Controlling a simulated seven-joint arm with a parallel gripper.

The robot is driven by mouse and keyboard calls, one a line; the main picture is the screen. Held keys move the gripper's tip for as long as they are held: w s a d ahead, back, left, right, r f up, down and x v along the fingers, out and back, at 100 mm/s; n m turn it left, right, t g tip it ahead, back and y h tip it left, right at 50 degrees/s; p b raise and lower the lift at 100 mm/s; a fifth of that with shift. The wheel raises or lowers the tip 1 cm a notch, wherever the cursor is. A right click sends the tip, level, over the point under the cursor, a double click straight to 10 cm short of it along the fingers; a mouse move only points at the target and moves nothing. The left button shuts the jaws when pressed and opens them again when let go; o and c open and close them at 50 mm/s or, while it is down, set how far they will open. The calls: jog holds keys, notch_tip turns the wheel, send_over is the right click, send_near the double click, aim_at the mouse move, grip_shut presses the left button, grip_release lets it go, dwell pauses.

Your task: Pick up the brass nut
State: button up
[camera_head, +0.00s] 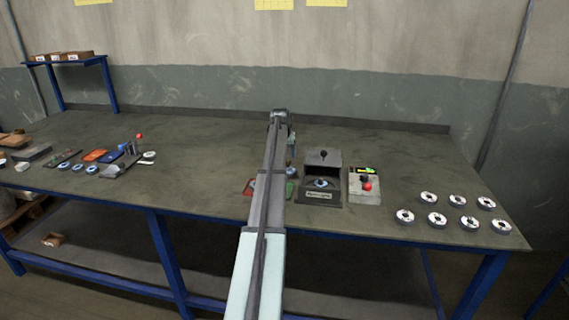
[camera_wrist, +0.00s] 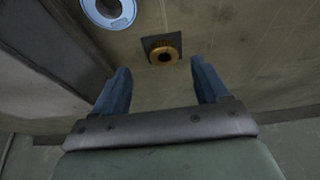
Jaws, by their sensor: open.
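The brass nut (camera_wrist: 164,56) shows in the wrist view as a small gold ring with a dark centre. It lies on a dark square pad (camera_wrist: 149,42) on the bench. My gripper (camera_wrist: 160,72) is open and empty, with its two blue fingers apart. In the picture the nut appears between and slightly beyond the fingertips, apart from both. I cannot tell the height of the fingers above it. In the head view my arm covers the area around the gripper, and I cannot make out the nut there.
A white-blue disc (camera_wrist: 110,10) lies near the nut at upper left. In the head view a dark open-lidded box (camera_head: 322,190) and a control box with a red button (camera_head: 366,187) stand right of my arm. Several discs (camera_head: 437,220) lie at the right end. The bench (camera_head: 400,160) is clear behind them.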

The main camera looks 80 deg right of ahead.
jog(key=x, duration=0.4)
jog(key=shift+w+d+f, duration=0.25)
jog(key=shift+d+f, duration=0.05)
jog(key=shift+d, duration=0.1)
jog(key=c, duration=1.2)
